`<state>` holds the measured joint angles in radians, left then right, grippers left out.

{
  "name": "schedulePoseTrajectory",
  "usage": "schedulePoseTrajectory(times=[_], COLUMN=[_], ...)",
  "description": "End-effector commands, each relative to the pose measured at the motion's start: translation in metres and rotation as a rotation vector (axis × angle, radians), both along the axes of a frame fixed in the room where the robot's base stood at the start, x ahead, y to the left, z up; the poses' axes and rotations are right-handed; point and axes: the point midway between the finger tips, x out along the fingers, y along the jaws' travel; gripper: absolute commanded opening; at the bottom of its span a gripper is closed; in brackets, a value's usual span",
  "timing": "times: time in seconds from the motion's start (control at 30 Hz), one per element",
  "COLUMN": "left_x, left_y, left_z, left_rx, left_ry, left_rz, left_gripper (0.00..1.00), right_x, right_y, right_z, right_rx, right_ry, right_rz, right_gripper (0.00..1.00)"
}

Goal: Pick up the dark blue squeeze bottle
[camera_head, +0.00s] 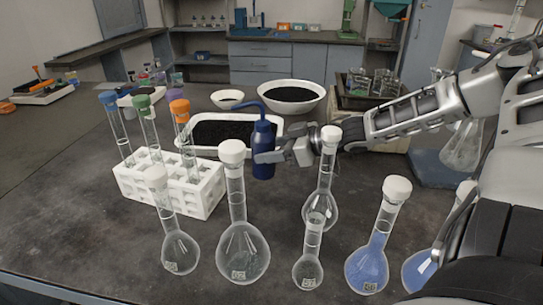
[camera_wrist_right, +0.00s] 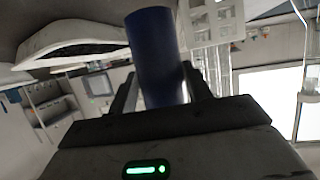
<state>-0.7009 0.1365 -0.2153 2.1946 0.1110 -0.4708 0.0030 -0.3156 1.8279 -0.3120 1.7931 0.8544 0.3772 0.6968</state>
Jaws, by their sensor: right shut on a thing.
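The dark blue squeeze bottle (camera_head: 263,150) is upright near the middle of the table, with its bent blue spout pointing up and left. My right gripper (camera_head: 268,157) comes in from the right and is shut on the bottle's body. In the right wrist view the blue bottle (camera_wrist_right: 155,55) stands between the two fingers of the gripper (camera_wrist_right: 158,90). I cannot tell whether its base touches the table, as the lower part blends with the dark surface. My left gripper is not in view.
Several capped flasks (camera_head: 243,245) stand in front of the bottle, some with blue liquid (camera_head: 372,262). A white rack (camera_head: 190,190) with capped tubes is at the left. A white tray (camera_head: 190,152) of dark grains and a bowl (camera_head: 291,106) lie behind. Bare table shows at front left.

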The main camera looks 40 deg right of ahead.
Motion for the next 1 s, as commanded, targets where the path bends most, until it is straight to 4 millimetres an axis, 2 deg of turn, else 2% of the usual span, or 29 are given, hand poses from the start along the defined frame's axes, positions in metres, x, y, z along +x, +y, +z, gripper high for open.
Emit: schedulePoseTrajectory(times=[0.03,0.1,0.4,0.6,0.8,1.0], left_x=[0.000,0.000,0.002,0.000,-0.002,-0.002], left_y=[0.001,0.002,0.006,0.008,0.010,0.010], left_z=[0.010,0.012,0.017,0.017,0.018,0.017], left_rx=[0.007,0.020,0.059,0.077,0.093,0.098], left_ry=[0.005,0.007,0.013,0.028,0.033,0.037], left_rz=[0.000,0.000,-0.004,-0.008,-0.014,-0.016], left_gripper=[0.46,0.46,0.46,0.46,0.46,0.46], right_x=[0.001,0.001,0.000,0.000,0.000,0.000], right_y=[0.000,0.000,0.000,0.000,0.000,0.000], right_z=[0.025,0.047,0.139,0.192,0.224,0.237], right_rx=[-0.003,-0.005,-0.007,-0.006,-0.003,0.001], right_ry=[-0.008,-0.010,-0.006,-0.004,-0.004,-0.002], right_rz=[0.002,0.004,0.001,0.002,0.001,0.001], right_gripper=[0.42,0.42,0.42,0.42,0.42,0.42])
